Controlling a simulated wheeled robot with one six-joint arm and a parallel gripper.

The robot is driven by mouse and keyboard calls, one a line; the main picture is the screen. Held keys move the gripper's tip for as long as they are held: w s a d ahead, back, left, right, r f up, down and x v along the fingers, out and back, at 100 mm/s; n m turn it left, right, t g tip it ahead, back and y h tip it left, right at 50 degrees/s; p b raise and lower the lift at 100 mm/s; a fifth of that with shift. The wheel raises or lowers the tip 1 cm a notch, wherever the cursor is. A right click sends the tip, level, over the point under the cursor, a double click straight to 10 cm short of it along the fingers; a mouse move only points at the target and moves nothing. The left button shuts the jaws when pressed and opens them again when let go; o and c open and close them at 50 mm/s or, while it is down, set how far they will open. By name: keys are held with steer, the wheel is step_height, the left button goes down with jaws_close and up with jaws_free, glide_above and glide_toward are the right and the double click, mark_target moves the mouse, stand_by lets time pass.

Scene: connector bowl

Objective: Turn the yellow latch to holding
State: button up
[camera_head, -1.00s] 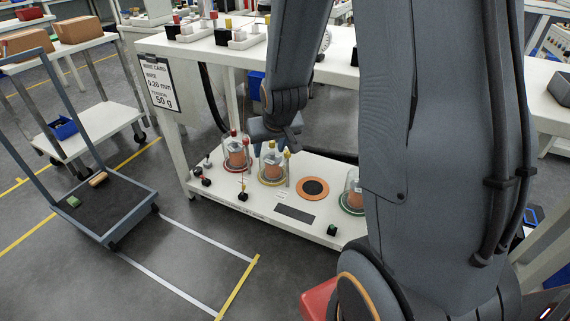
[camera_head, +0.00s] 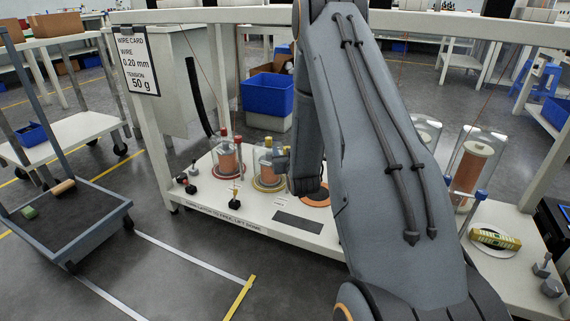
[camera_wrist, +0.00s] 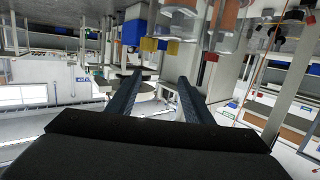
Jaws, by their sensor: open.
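The jar with a yellow base ring (camera_head: 268,183) stands on the low white shelf, with a copper spool inside and a yellow knob (camera_head: 268,142) on top. Several small yellow pieces (camera_wrist: 161,45) show upside down in the wrist view, beyond my fingertips. I cannot tell which of them is the latch or how it is turned. My gripper (camera_wrist: 159,77) is open, with nothing seen between its fingers. In the head view my gripper is at the right side of the yellow-ringed jar, its fingers largely hidden. I cannot tell whether it touches anything.
A red-ringed jar (camera_head: 228,158) stands just left of the yellow-ringed one. Taller jars (camera_head: 473,165) stand to the right. A blue bin (camera_head: 270,93) is behind. A cart (camera_head: 65,225) stands left.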

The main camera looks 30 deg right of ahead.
steer(key=t+h+b, duration=0.1)
steer(key=t+b, duration=0.1)
steer(key=b, duration=0.2)
glide_toward(287, 147)
steer(key=w, duration=0.2)
steer(key=shift+d+f+b+x, duration=0.15)
steer(key=shift+b+x, duration=0.45)
steer(key=shift+x, duration=0.7)
steer(key=shift+d+f+b+x, duration=0.15)
steer(key=shift+b+x, duration=0.45)
steer(key=shift+x, duration=0.7)
steer(key=shift+d+f+b+x, duration=0.15)
steer(key=shift+b+x, duration=0.45)
steer(key=shift+x, duration=0.7)
steer(key=shift+s+a, duration=0.1)
steer(key=shift+s, duration=0.05)
jaws_close()
